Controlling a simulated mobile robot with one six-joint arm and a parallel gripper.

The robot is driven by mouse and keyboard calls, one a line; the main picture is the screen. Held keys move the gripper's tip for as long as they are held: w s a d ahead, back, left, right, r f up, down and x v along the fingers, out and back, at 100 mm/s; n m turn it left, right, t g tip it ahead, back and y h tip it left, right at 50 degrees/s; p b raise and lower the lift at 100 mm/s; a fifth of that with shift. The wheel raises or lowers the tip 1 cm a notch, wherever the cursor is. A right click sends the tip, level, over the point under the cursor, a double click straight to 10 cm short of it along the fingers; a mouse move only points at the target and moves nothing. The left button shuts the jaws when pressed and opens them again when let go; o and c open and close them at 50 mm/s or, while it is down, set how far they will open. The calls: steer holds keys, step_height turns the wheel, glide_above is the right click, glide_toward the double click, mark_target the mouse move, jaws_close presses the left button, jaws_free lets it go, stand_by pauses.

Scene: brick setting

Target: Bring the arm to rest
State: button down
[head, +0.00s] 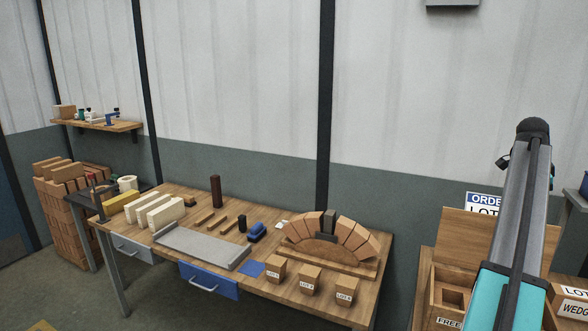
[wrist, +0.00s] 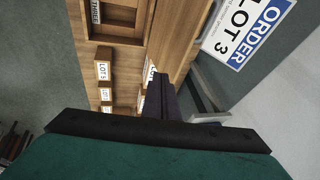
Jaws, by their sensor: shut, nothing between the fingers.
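My arm rises on the right of the head view, and its gripper cannot be made out there. In the wrist view my gripper (wrist: 166,88) points away from the camera with its dark fingers together and nothing held. It hangs in front of a wooden unit (wrist: 182,38) with labelled blocks beyond it. An order sign reading LOT 3 (wrist: 240,30) is to the right of the fingers. The same sign (head: 484,203) shows partly behind my arm in the head view.
A workbench (head: 185,257) holds a brick arch (head: 365,242), pale bricks (head: 166,214), a grey tray (head: 205,246) and labelled blocks (head: 310,280). A wooden box (head: 445,285) stands under my arm. A brick stack (head: 62,215) is far left. The air above the bench is clear.

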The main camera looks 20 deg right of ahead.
steer(key=w+a+f+n+t+y, duration=0.1)
steer(key=w+a+f+n, duration=0.4)
steer(key=w+a+f, duration=0.65)
steer(key=w+a+f+n+y, duration=0.1)
steer(key=w+a+f+n, duration=0.4)
steer(key=w+a+f, duration=0.65)
steer(key=a+f+n+y, duration=0.1)
steer(key=a+f+n, duration=0.2)
steer(key=a+f, duration=0.65)
steer(key=s+a+f+n, duration=0.1)
steer(key=a+f+n, duration=0.25)
steer(key=a, duration=1.05)
steer(key=a+f+n+y, duration=0.1)
steer(key=a+f+n, duration=0.2)
steer(key=a+f, duration=0.65)
steer(key=s+a+f+n, duration=0.2)
steer(key=s+a+f, duration=0.1)
steer(key=a, duration=0.4)
steer(key=s+a+f+n+y, duration=0.1)
steer(key=s+a+f+n, duration=0.2)
steer(key=a, duration=0.4)
steer(key=s+a+f+n, duration=0.2)
steer(key=s+a, duration=0.2)
steer(key=a, duration=0.4)
steer(key=s+f+g+b, duration=0.6)
steer(key=s+f+b, duration=0.1)
steer(key=s+f, duration=1.8)
steer(key=shift+s+d, duration=0.35)
steer(key=shift+s, duration=0.1)
